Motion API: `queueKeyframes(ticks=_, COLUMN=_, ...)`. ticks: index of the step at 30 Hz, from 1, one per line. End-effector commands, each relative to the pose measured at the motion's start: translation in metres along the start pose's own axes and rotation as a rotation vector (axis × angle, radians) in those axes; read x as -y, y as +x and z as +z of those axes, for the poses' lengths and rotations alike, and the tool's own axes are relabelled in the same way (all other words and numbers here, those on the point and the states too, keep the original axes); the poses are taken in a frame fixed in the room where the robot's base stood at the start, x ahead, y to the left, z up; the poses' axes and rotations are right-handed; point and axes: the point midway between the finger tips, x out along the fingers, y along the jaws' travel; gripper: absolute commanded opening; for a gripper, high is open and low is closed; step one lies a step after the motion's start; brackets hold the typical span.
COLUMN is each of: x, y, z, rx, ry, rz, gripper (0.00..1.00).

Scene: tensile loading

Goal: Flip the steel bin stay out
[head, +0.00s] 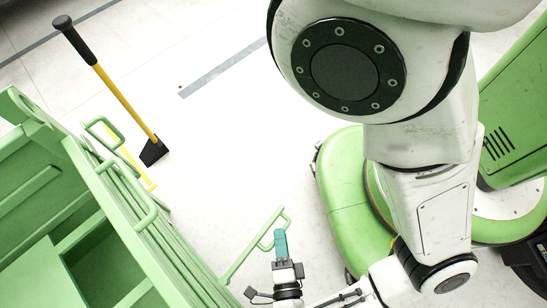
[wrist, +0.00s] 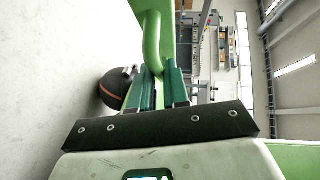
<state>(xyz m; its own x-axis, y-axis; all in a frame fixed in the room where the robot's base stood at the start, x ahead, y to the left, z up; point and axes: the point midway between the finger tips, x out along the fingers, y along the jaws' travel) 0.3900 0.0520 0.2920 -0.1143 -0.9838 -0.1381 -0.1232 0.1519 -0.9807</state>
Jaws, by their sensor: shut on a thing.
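The green bin (head: 190,262) stands at the left in the head view. One bin stay (head: 250,247), a green bar with a looped end, sticks out from the bin's side towards the right. My gripper (head: 280,240), with teal fingers, is at the outer end of this stay. In the wrist view, the stay's green bar (wrist: 153,40) runs down between the two teal fingers (wrist: 161,85), which are shut on it. The fingers hide part of the bar.
Other green loops (head: 104,130) lie along the bin's upper edge. Light floor (head: 230,140) is clear between the bin and my arm.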

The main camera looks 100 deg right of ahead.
Motion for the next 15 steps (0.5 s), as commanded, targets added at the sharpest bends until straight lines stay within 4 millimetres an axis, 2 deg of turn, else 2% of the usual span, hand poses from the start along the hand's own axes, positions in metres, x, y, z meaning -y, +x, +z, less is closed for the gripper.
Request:
queueKeyframes(ticks=3, x=-0.0012, y=0.0007, z=0.0014, rx=0.002, ry=0.0, rz=0.003, gripper=0.0)
queueKeyframes(ticks=4, x=-0.0012, y=0.0007, z=0.0015, rx=0.002, ry=0.001, rz=0.003, gripper=0.18)
queueKeyframes(ticks=10, x=-0.0008, y=0.0005, z=0.0011, rx=0.002, ry=0.0, rz=0.001, gripper=0.37)
queueKeyframes(ticks=15, x=-0.0005, y=0.0004, z=0.0008, rx=0.001, ry=0.0, rz=0.001, gripper=0.38)
